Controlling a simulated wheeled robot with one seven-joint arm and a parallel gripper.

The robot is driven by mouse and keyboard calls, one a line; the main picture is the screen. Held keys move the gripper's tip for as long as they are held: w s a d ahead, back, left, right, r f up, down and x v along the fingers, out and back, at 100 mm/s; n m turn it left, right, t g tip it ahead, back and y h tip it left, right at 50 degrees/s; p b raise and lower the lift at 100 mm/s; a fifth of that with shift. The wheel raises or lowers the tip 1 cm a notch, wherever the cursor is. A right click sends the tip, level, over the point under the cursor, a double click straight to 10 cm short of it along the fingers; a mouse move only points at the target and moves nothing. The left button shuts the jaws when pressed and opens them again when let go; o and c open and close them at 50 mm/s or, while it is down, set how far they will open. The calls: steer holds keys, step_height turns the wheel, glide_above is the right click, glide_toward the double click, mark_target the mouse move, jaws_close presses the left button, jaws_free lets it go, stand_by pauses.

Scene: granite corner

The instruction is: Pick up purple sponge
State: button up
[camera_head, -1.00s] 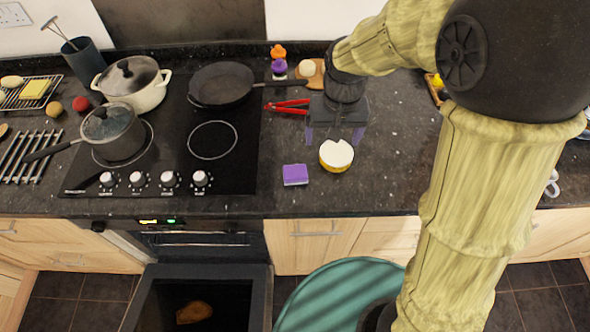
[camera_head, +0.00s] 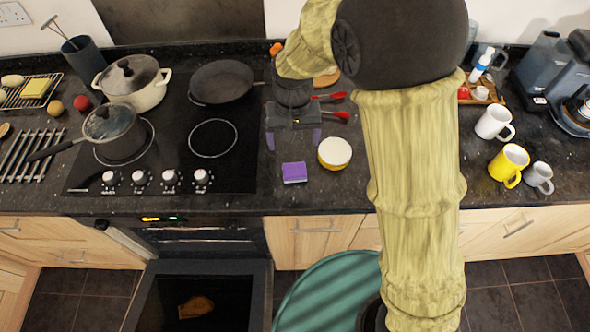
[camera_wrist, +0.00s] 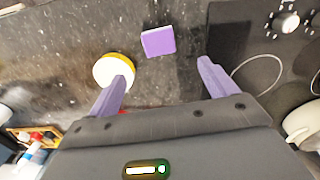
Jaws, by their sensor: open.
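The purple sponge (camera_head: 294,172) lies flat on the dark granite counter, to the right of the hob and near the counter's front edge. It also shows in the wrist view (camera_wrist: 158,41), ahead of my gripper and between the lines of its two fingers. My gripper (camera_head: 295,141) is open and empty, with its purple fingers apart, above the counter and just behind the sponge. In the wrist view, the fingers (camera_wrist: 162,82) stand wide apart and do not touch the sponge.
A round yellow tub with a white top (camera_head: 335,152) stands right of the sponge, close to one finger. The black hob (camera_head: 235,172) lies left. Red-handled tongs (camera_head: 333,115) lie behind. Mugs, one yellow (camera_head: 509,165), stand far right. The oven door (camera_head: 200,300) hangs open below.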

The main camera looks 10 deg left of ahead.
steer(key=p, duration=0.1)
glide_above(295, 169)
step_height(295, 169, down, 7)
steer(key=shift+s+a+f, duration=0.15)
steer(key=shift+f+p, duration=0.9)
steer(key=shift+f, duration=1.7)
steer(key=c, duration=1.1)
